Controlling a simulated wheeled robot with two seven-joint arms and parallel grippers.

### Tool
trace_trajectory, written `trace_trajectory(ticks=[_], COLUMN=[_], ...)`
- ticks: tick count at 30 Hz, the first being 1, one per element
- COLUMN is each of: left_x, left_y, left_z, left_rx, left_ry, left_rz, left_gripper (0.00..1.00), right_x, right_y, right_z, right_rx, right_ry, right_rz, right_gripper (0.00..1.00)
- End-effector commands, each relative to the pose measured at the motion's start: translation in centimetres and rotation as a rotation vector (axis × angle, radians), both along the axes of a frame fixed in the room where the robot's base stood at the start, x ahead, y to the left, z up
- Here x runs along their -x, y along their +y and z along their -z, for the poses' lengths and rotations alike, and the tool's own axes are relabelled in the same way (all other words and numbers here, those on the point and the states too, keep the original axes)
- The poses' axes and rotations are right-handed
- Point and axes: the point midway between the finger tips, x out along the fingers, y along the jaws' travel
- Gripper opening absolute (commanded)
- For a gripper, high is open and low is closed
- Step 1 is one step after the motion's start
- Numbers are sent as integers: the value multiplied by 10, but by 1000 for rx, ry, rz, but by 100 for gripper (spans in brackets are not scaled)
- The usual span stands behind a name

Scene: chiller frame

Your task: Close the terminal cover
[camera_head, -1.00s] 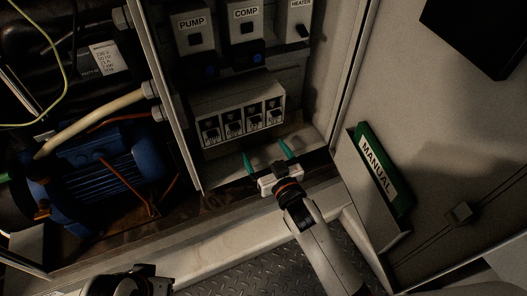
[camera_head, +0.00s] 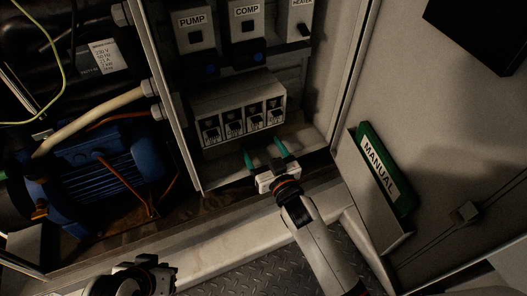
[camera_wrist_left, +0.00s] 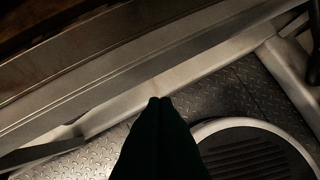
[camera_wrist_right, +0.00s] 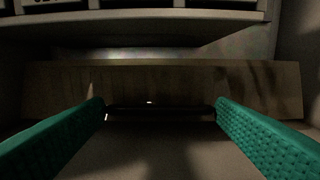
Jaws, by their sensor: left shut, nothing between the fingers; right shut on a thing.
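The terminal block (camera_head: 238,112) shows its row of dark terminals uncovered in the cabinet. Below it, a brownish panel that appears to be the terminal cover (camera_wrist_right: 60,88) spans the right wrist view, with a dark bar (camera_wrist_right: 160,112) along its near side. My right gripper (camera_head: 266,155) reaches in below the block; its green fingers stand well apart with the bar between them, shut on it. The fingertips also show in the right wrist view (camera_wrist_right: 160,108). My left gripper (camera_wrist_left: 160,100) is shut and empty above the floor; only its wrist shows in the head view.
PUMP (camera_head: 194,32) and COMP (camera_head: 247,27) switch boxes sit above the block. A blue motor (camera_head: 95,165) with hoses stands at left. A green manual (camera_head: 380,170) sits in a door pocket at right. A sill (camera_head: 180,236) runs in front; the plated floor is clear.

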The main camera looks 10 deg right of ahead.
Motion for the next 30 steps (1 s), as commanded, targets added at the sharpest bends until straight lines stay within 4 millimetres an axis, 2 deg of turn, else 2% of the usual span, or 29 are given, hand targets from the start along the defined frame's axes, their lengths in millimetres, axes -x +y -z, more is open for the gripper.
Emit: trace_trajectory(ticks=[6,12,18,28,29,30], left_x=[-44,-74,-87,-87,-87,-87], left_y=[-15,-27,-33,-33,-33,-33], left_z=[-14,-38,-53,-55,-55,-55], left_rx=[54,102,127,129,129,128], left_ry=[-255,-471,-579,-587,-587,-586], left_rz=[20,36,43,43,43,43], left_gripper=[0,0,0,0,0,0], right_x=[-3,-5,-5,-5,-5,-5], right_y=[-1,-1,-2,-2,-2,-2], right_z=[5,6,6,5,5,5], right_rx=[-11,-22,-26,-26,-26,-26], right_ry=[-44,-78,-93,-96,-96,-96], right_rz=[3,5,6,7,7,6], right_gripper=[56,56,56,56,84,90])
